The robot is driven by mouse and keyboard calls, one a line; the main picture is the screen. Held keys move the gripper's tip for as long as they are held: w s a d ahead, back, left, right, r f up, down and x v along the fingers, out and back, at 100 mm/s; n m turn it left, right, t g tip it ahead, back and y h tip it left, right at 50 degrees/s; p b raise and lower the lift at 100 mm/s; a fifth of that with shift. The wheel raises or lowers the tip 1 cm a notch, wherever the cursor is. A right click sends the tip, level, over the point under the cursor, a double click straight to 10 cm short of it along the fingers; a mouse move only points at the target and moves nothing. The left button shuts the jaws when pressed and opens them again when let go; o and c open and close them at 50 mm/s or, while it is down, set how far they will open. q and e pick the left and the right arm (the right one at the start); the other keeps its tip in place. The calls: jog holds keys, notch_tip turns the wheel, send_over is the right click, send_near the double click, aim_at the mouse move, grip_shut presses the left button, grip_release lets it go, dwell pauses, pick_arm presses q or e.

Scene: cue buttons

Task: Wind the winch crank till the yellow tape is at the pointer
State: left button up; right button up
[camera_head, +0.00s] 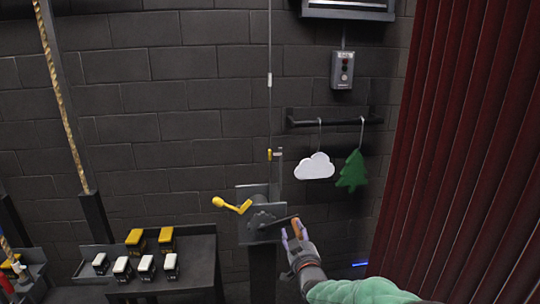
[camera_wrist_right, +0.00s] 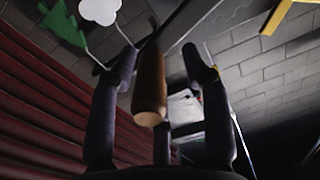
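The winch (camera_head: 262,212) stands on a dark post against the brick wall. Its crank arm reaches right to a brown wooden handle (camera_head: 293,227), which also shows in the right wrist view (camera_wrist_right: 150,85). My right gripper (camera_head: 297,240) is at the handle. In the right wrist view its fingers (camera_wrist_right: 160,60) stand apart with the handle between them, nearer the left finger; a gap shows on the other side. A thin line rises from the winch with a white mark (camera_head: 269,80) high up. A small yellow piece (camera_head: 270,154) sits at the line above the winch; I cannot tell whether it is tape or pointer. My left gripper is out of view.
A yellow lever (camera_head: 232,205) sticks out left of the winch. A white cloud (camera_head: 315,167) and green tree (camera_head: 352,171) hang from a wall rail. A control box (camera_head: 342,70) is above. A red curtain (camera_head: 455,150) is at right, a switch table (camera_head: 200,268) at lower left.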

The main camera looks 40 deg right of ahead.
jog(key=shift+a+f, duration=0.1)
jog(key=shift+d, duration=0.2)
jog(key=shift+s+r, duration=0.25)
jog(key=shift+s, duration=0.05)
jog(key=b+v, duration=0.1)
jog(key=v, duration=0.8)
jog(key=shift+s, duration=0.3)
jog(key=shift+a, duration=0.1)
